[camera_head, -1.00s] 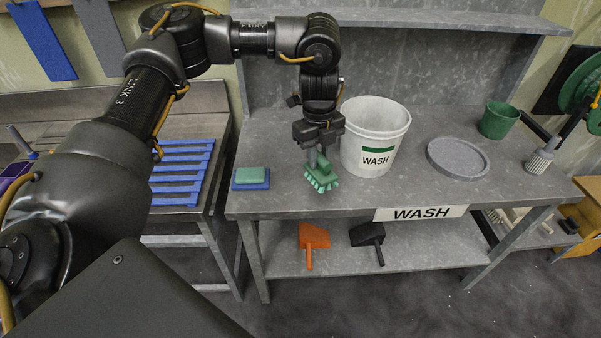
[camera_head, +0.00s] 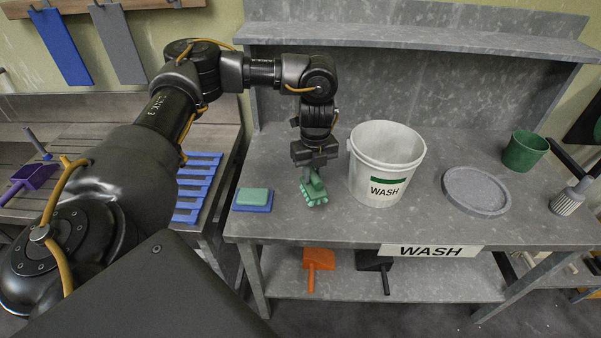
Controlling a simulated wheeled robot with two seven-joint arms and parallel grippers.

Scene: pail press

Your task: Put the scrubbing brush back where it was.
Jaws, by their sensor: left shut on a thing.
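The scrubbing brush (camera_head: 314,190) is green with stubby bristles along its lower edge. My left gripper (camera_head: 312,170) points down from above and is shut on the brush. The brush hangs at or just above the grey wash bench; I cannot tell whether it touches. It is between the green sponge (camera_head: 253,195) on its blue tray (camera_head: 252,208) and the white WASH pail (camera_head: 386,165), apart from both. My right gripper is out of view.
A round grey lid (camera_head: 476,190), a green cup (camera_head: 525,151) and a grey-handled brush (camera_head: 570,197) are at the bench's right. An orange scoop (camera_head: 318,258) and a black scoop (camera_head: 376,262) lie on the shelf below. The bench front (camera_head: 335,222) is clear.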

